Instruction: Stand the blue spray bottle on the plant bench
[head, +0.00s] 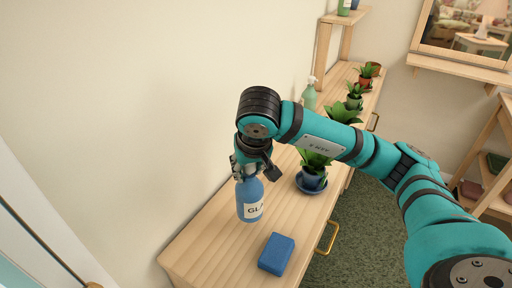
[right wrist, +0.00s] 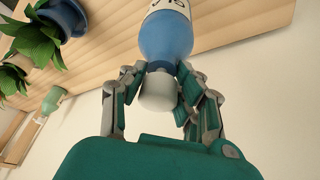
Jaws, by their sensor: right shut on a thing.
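The blue spray bottle (head: 250,200) has a pale label with dark letters and is upright in the head view. My right gripper (head: 248,176) is shut on its top from above. In the right wrist view the fingers (right wrist: 164,84) close around its white top, with the blue body (right wrist: 166,36) beyond. The bottle is over the near end of the wooden plant bench (head: 207,243); I cannot tell whether its base touches the wood. My left gripper is not in view.
A blue block (head: 276,254) lies to the right of the bottle, near the bench's front edge. A potted plant in a blue pot (head: 312,181) stands behind, on a saucer. Farther back are more plants and a green spray bottle (head: 309,97). The wall borders the bench's left side.

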